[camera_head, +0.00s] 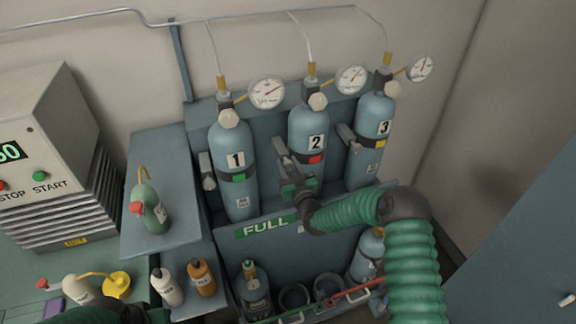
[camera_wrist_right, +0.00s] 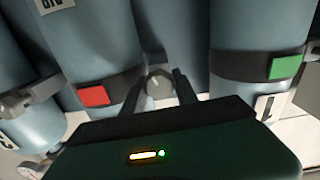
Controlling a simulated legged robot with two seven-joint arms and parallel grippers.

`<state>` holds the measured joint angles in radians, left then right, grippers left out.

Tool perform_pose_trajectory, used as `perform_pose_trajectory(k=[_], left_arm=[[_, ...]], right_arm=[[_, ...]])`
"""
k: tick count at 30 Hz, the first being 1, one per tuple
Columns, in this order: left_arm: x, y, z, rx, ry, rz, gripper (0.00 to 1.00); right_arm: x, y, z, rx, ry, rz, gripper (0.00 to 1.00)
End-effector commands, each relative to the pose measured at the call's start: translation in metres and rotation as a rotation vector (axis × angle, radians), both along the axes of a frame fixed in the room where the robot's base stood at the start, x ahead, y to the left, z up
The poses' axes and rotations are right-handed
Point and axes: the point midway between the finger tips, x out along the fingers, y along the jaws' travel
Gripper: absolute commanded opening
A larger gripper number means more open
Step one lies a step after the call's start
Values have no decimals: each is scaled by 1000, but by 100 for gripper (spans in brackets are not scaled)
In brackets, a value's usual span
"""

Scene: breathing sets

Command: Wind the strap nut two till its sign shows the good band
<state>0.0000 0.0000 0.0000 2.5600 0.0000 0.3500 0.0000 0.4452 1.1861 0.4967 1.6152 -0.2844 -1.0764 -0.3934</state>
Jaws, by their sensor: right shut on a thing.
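Cylinder 2 (camera_head: 311,136) stands upright in the middle of the rack, held by a dark strap. The sign on strap two (camera_head: 316,159) is red, and it also shows red in the right wrist view (camera_wrist_right: 93,96). My right gripper (camera_head: 292,184) is at the left side of cylinder 2. In the right wrist view its dark fingers are on either side of the round grey strap nut two (camera_wrist_right: 158,84), shut on it. The gripper hides this nut in the head view. A dark green and black part of my left arm shows at the bottom left; its jaws cannot be made out.
Cylinder 1 (camera_head: 234,150) has a green sign (camera_head: 239,178); cylinder 3 (camera_head: 373,120) has a yellow sign (camera_head: 380,143). Gauges and thin hoses are above. Bottles stand on the shelf (camera_head: 168,238) at left. A lower bin with red and green bars lies below the FULL label (camera_head: 265,226).

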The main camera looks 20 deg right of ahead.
Motion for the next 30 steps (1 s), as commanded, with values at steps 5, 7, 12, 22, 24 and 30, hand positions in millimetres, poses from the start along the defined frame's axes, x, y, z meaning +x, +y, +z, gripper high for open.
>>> perform_pose_trajectory(k=[5,7,12,22,24,30], left_arm=[[0,0,-2,0,0,0,36],[0,0,-5,0,0,0,36],[0,0,-13,0,0,0,36],[0,0,-37,0,0,0,36],[0,0,-42,0,0,0,36],[0,0,-52,0,0,0,36]], right_arm=[[0,0,0,14,-1,0,0],[0,0,-1,32,0,0,0],[0,-1,-2,110,3,0,0],[0,-2,-3,367,10,-1,0],[0,-2,-3,425,12,-1,0],[0,-3,-3,569,18,-1,0]])
